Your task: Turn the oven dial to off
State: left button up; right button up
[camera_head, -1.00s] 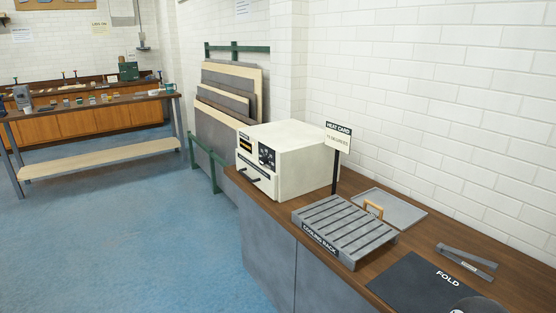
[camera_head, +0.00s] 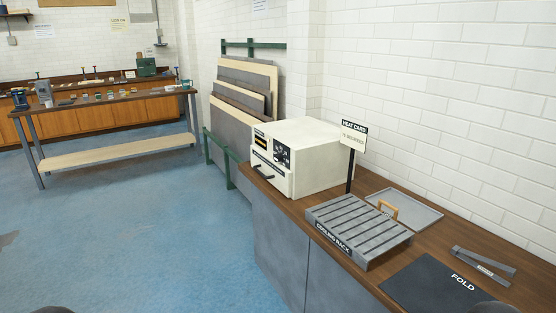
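The cream-white oven (camera_head: 318,152) stands on the far end of the wooden counter at the right, clear of both my arms. Its front faces left and carries a dark control panel (camera_head: 283,156) with light marks, where the dial appears to be. The dial's setting is too small to read. An orange-lit display (camera_head: 260,140) sits left of the panel, and a dark door handle (camera_head: 263,173) is below. Neither gripper shows clearly. Only dark rounded edges, likely parts of my arms, show at the bottom and left borders.
The wooden counter (camera_head: 400,263) also holds a cooling rack (camera_head: 355,228), a heat card sign (camera_head: 353,135), a tray (camera_head: 415,212), a dark FOLD mat (camera_head: 425,285) and grey tongs (camera_head: 485,268). Boards lean on a green rack (camera_head: 207,148) behind the oven. Blue floor (camera_head: 150,240) is open at left.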

aim_at(278, 158)
jog(key=u, duration=0.55)
jog(key=k, duration=1.25)
jog(key=u, duration=0.95)
jog(key=i, duration=3.4)
jog(key=z, duration=0.55)
jog(key=i, duration=1.15)
jog(key=z, duration=1.4)
jog(key=i, duration=0.9)
jog(key=z, duration=0.35)
jog(key=k, duration=0.25)
jog(key=z, duration=0.05)
